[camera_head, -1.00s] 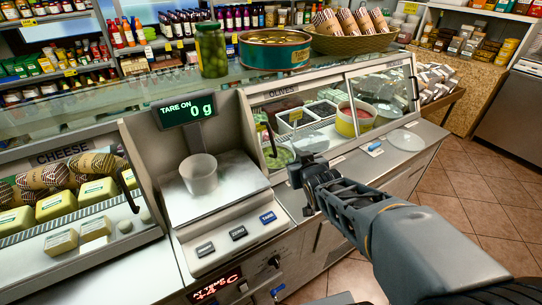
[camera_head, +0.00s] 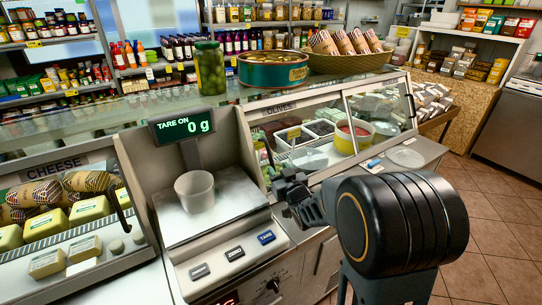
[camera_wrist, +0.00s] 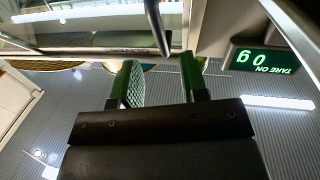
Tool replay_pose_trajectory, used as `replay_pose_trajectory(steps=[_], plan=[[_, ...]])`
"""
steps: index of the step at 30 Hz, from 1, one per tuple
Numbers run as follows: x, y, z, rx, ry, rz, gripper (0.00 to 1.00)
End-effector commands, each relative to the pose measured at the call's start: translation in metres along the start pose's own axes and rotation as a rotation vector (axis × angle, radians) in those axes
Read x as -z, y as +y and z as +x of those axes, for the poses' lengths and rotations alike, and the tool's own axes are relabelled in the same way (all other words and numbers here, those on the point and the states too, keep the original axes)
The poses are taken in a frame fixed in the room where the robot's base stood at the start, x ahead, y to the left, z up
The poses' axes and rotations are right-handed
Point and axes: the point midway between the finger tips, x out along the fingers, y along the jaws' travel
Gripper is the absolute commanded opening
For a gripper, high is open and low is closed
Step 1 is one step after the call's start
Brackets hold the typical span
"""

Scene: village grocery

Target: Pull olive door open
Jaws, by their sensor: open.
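The olive door (camera_head: 298,155) is the glass front of the case under the OLIVES label, right of the scale. It looks closed. Its dark upright handle (camera_head: 268,148) is near the door's left edge. My gripper (camera_head: 290,185) is in front of and below the door, to the right of the handle in the head view. In the wrist view my gripper's two green fingers (camera_wrist: 160,84) are apart with nothing between them. A dark curved handle (camera_wrist: 157,25) shows beyond the fingertips, roughly in line with the gap, and is not touched.
A scale (camera_head: 205,220) with a white cup (camera_head: 195,190) stands left of my gripper. The cheese case (camera_head: 60,260) is further left. An olive jar (camera_head: 210,68), a green tin (camera_head: 272,70) and a basket (camera_head: 350,60) stand on the counter top. The tiled floor at right is clear.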

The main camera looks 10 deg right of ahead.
Motion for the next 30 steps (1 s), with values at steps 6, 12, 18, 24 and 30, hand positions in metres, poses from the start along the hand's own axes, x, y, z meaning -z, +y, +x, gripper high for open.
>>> replay_pose_trajectory(steps=[6, 12, 18, 24, 30], plan=[[0.0, 0.0, 0.04, 0.001, -0.001, 0.0, 0.4], [0.001, 0.0, 0.062, 0.0, 0.0, 0.0, 0.4], [0.0, 0.0, 0.071, -0.001, 0.0, 0.0, 0.4], [0.0, 0.0, 0.072, -0.001, 0.0, 0.0, 0.4], [0.0, 0.0, 0.072, -0.001, 0.0, 0.0, 0.33]])
